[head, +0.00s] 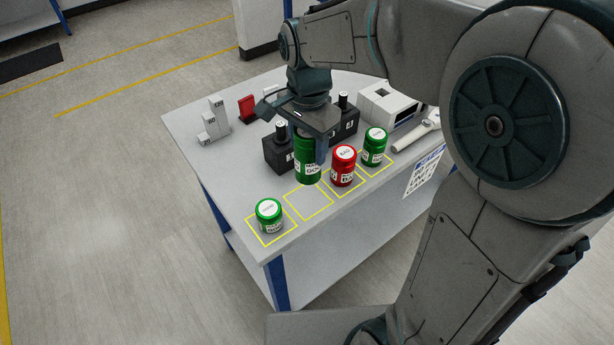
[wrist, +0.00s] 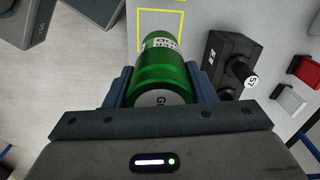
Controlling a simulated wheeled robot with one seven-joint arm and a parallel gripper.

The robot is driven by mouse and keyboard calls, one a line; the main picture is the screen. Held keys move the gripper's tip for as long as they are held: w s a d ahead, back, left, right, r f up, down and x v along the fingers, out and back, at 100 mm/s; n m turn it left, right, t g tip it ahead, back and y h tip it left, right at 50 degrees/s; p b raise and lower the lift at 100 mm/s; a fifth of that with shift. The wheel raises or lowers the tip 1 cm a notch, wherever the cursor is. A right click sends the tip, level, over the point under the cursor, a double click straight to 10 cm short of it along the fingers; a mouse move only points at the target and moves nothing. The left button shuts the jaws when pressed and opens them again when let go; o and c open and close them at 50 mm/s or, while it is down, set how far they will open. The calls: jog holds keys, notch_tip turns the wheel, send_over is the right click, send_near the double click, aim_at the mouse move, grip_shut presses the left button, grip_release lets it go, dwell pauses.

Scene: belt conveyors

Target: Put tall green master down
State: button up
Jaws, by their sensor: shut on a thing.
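The tall green master (head: 307,168) is a green cylinder with a white label, held upright. My gripper (head: 310,150) is shut on it from above. In the wrist view the green master (wrist: 162,75) sits between the two blue-grey fingers, and my gripper (wrist: 160,90) grips its sides. In the head view its lower end shows near the back of an empty yellow-outlined square (head: 309,203); I cannot tell whether it touches the table. In the wrist view, a yellow outline (wrist: 183,30) lies past its far end.
A short green jar (head: 269,215) stands in the square to the left. A red jar (head: 343,166) and another green jar (head: 374,147) stand close on the right. Black blocks (head: 278,153), a grey stepped block (head: 213,122) and a white device (head: 391,105) are behind on the table (head: 190,150).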

aim_at(308, 174)
notch_tip(308, 174, down, 8)
jog(key=shift+s+f, duration=0.1)
jog(key=shift+f, duration=0.05)
dwell(0.3)
jog(key=shift+f, duration=0.2)
jog(key=o, duration=1.4)
jog(key=shift+r, duration=0.1)
